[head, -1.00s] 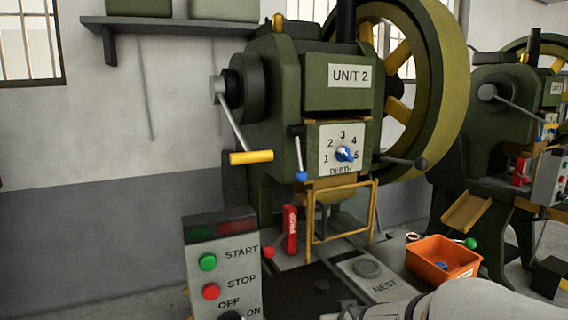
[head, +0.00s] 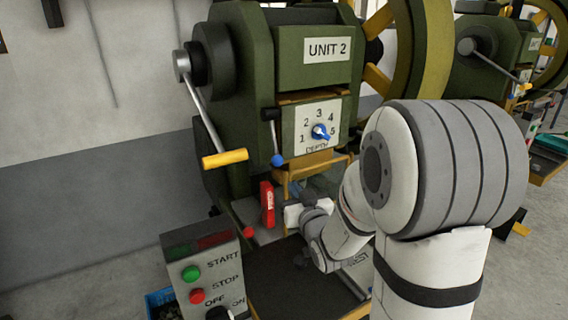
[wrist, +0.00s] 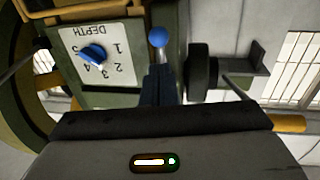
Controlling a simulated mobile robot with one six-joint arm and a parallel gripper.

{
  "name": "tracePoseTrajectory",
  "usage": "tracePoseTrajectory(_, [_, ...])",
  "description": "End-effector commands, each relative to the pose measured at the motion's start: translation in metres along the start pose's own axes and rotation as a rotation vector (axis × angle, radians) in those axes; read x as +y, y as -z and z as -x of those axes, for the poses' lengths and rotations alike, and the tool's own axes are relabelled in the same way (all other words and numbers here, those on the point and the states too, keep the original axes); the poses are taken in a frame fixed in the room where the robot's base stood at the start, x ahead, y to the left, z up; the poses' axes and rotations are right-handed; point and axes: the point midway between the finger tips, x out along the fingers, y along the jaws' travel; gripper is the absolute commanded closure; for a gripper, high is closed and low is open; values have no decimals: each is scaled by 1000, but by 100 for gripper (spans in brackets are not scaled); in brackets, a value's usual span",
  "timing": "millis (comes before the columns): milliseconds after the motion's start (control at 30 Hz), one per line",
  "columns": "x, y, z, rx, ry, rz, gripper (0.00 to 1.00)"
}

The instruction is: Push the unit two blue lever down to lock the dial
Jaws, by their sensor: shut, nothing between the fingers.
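The ball also shows in the wrist view (wrist: 158,38), just beyond my fingertips. My gripper (wrist: 158,80) is shut and empty, its dark fingers pointing at the ball. I cannot tell whether they touch. The blue dial (head: 320,132) sits on a white plate numbered 1 to 5; it also shows in the upside-down wrist view (wrist: 92,54). In the head view my gripper is below the lever, its fingertips unclear.
A crank with a yellow handle (head: 225,159) hangs left of the lever. A red upright part (head: 267,204) stands below it, near my gripper. A control box (head: 203,270) with green and red buttons is at the lower left. A yellow guard frame (head: 318,163) is below the dial.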

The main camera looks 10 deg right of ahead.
Motion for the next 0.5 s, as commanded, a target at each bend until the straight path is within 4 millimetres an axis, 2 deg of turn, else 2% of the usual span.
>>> tracePoseTrajectory(33, [0,1,-13,-1,1,0,100])
tracePoseTrajectory(300, [2,1,-69,-1,-3,1,100])
tracePoseTrajectory(500, [2,1,-95,0,-4,1,100])
